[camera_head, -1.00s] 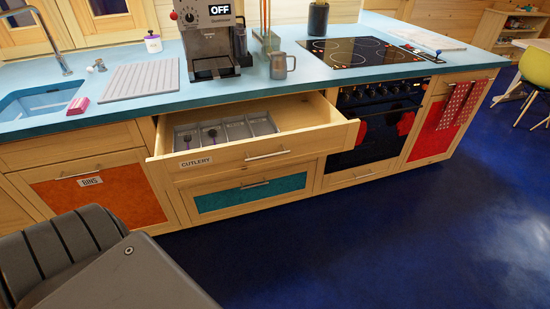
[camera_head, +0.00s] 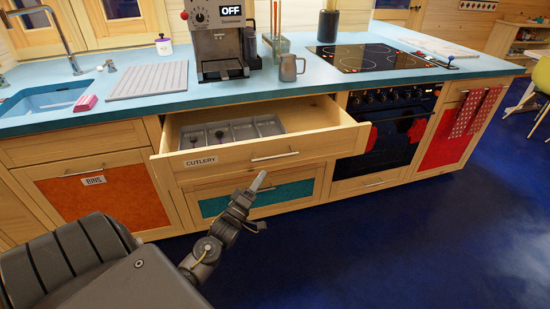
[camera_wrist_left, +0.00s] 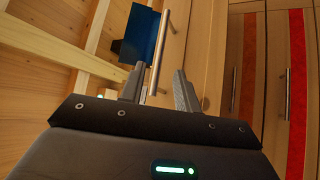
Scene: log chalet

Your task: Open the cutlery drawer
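The cutlery drawer (camera_head: 228,157), a wooden drawer labelled CUTLERY, stands pulled out under the blue worktop. Its grey cutlery tray (camera_head: 231,131) shows inside with a few dark utensils at the left. A metal bar handle (camera_head: 275,155) is on its front. My left gripper (camera_head: 262,203) is below and in front of this handle, apart from it, before the teal-fronted drawer (camera_head: 278,190) underneath. In the left wrist view my left gripper (camera_wrist_left: 158,88) has its fingers spread, with a metal bar handle (camera_wrist_left: 160,48) visible between them; I cannot tell which drawer's handle. My right gripper is not in view.
The oven (camera_head: 388,130) is right of the drawer, and the orange BINS cupboard (camera_head: 100,202) is left. A coffee machine (camera_head: 222,45) and a grey jug (camera_head: 289,67) stand on the worktop above. The dark blue floor (camera_head: 400,245) in front is clear.

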